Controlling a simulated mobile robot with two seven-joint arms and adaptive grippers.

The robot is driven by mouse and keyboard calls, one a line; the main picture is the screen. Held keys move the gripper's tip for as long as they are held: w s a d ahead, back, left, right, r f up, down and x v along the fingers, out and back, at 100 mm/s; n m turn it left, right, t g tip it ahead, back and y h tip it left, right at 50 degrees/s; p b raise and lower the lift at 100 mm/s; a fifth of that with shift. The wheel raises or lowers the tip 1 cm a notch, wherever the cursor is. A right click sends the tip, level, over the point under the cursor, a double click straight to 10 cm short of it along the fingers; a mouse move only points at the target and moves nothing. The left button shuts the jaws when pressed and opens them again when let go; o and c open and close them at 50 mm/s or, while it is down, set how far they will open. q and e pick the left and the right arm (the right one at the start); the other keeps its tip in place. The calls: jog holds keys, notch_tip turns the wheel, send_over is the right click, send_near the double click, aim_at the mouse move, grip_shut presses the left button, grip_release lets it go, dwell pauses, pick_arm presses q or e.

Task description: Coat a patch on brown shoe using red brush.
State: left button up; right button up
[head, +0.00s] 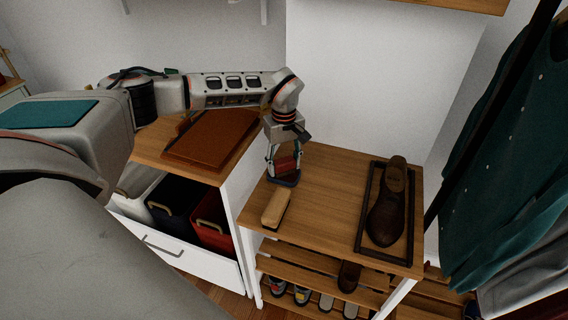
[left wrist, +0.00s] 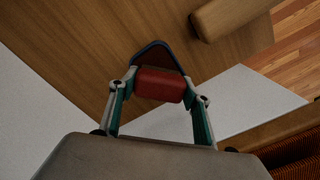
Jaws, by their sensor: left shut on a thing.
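The brown shoe (head: 388,218) lies in a dark-rimmed tray (head: 361,232) at the right of the wooden rack top, its toe toward the front. My left gripper (head: 284,161) is over the left part of the rack top, well left of the shoe. It is shut on the red brush (head: 288,164), which has a dark blue lower edge. In the left wrist view the red brush (left wrist: 160,85) sits between the fingers. I cannot tell whether the brush touches the rack top. My right gripper is not in view.
A pale wooden brush (head: 274,208) lies on the rack top (head: 325,195), just in front of my left gripper. The rack top between it and the tray is clear. A brown board (head: 210,139) lies on the cabinet to the left. Green clothing (head: 510,150) hangs at the right.

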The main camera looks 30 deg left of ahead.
aim_at(284, 160)
pick_arm(q)
jog(key=shift+f, duration=0.1)
dwell(1.1)
jog(key=shift+s, duration=0.1)
jog(key=shift+r+p, duration=0.8)
jog(key=shift+p, duration=0.15)
notch_tip(284, 160, up, 4)
jog(key=p, duration=0.4)
jog(key=shift+r+p, duration=0.55)
jog(key=shift+p, duration=0.05)
jog(key=shift+r, duration=0.2)
